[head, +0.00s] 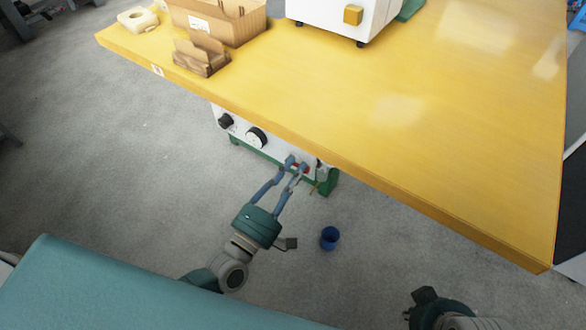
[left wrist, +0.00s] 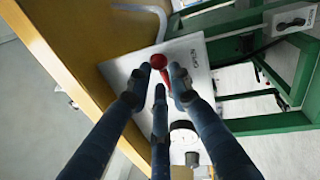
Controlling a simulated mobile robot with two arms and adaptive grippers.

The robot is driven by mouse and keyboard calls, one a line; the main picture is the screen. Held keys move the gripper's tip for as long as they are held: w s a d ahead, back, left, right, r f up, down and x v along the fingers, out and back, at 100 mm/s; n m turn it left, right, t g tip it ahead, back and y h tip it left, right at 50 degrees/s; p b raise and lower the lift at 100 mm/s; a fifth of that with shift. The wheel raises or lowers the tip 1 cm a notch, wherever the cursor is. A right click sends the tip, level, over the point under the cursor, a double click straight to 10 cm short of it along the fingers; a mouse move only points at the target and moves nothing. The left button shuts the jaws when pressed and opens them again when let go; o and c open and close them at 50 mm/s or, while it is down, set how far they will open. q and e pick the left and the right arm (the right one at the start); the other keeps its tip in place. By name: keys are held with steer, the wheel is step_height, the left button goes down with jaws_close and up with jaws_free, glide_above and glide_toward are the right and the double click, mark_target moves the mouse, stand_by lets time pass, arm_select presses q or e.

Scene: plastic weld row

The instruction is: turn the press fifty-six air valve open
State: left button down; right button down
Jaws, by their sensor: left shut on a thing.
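The red valve handle (head: 304,169) is on a white panel (head: 240,131) under the front edge of the yellow table. My left gripper (head: 297,165) reaches up to it from below. In the left wrist view, the red handle (left wrist: 159,62) has a round red end, and its stem runs down between the blue fingers of my left gripper (left wrist: 161,78), which are closed around it. The fingers hide part of the handle. My right gripper's teal body (head: 440,310) shows at the bottom edge; its fingers are out of the picture.
The panel also carries a round gauge (head: 257,138) and a black knob (head: 226,121). A green frame (left wrist: 290,70) stands beside it. A blue cup (head: 330,238) is on the grey floor. Cardboard boxes (head: 215,22) and a white machine (head: 335,15) stand on the table (head: 400,90).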

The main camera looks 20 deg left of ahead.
arm_select(q)
steer(key=shift+a+f+m, duration=0.1)
steer(key=shift+a+m, duration=0.05)
steer(key=shift+m, duration=1.05)
steer(key=shift+h, duration=0.4)
steer(key=shift+f+m, duration=0.3)
steer(key=c, duration=1.6)
jaws_free()
steer(key=shift+c, duration=0.2)
steer(key=v, duration=1.2)
steer(key=shift+r, duration=0.1)
